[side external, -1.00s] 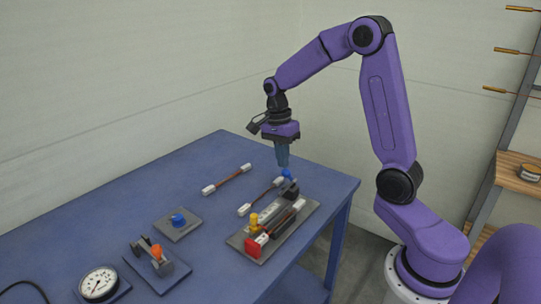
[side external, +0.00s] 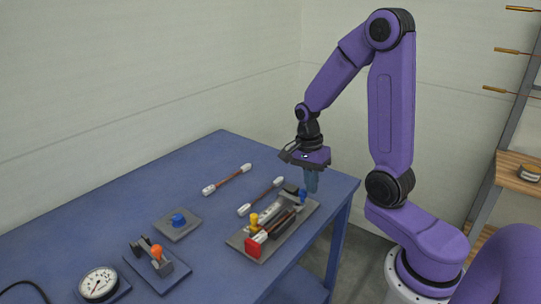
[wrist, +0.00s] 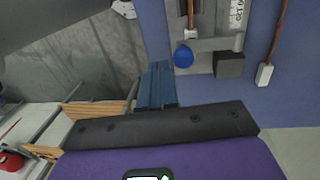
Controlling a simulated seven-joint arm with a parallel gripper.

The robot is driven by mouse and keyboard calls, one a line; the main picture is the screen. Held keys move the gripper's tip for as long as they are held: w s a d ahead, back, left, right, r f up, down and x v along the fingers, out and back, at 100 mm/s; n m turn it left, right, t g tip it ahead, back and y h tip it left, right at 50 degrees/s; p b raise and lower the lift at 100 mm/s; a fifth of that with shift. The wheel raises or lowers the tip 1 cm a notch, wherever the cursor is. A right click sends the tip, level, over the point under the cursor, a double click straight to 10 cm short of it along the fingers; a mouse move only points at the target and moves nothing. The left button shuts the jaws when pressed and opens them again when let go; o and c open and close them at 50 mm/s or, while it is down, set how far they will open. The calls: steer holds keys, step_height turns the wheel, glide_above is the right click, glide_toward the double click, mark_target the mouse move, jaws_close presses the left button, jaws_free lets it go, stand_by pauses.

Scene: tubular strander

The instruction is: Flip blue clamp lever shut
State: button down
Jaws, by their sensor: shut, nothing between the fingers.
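The blue clamp lever's knob (side external: 302,195) is at the far end of the clamp fixture (side external: 238,241), beside a dark block (side external: 290,188). In the wrist view the blue knob (wrist: 184,56) caps a grey bar that reaches sideways from a dark block (wrist: 229,64), across the fixture near a cable's white end. My gripper (side external: 311,191) is shut and empty, pointing down just right of the blue knob. In the wrist view my fingertips (wrist: 157,68) are close beside the knob; I cannot tell whether they touch it.
A blue button plate (side external: 178,222), orange-knobbed device (side external: 157,252) and gauge (side external: 98,284) stand left.

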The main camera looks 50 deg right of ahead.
steer(key=shift+s+f, duration=0.5)
steer(key=shift+f, duration=0.2)
steer(key=shift+r, duration=0.1)
steer(key=s+r, duration=0.8)
steer(key=r, duration=0.1)
steer(key=shift+s, duration=0.3)
stand_by(0.4)
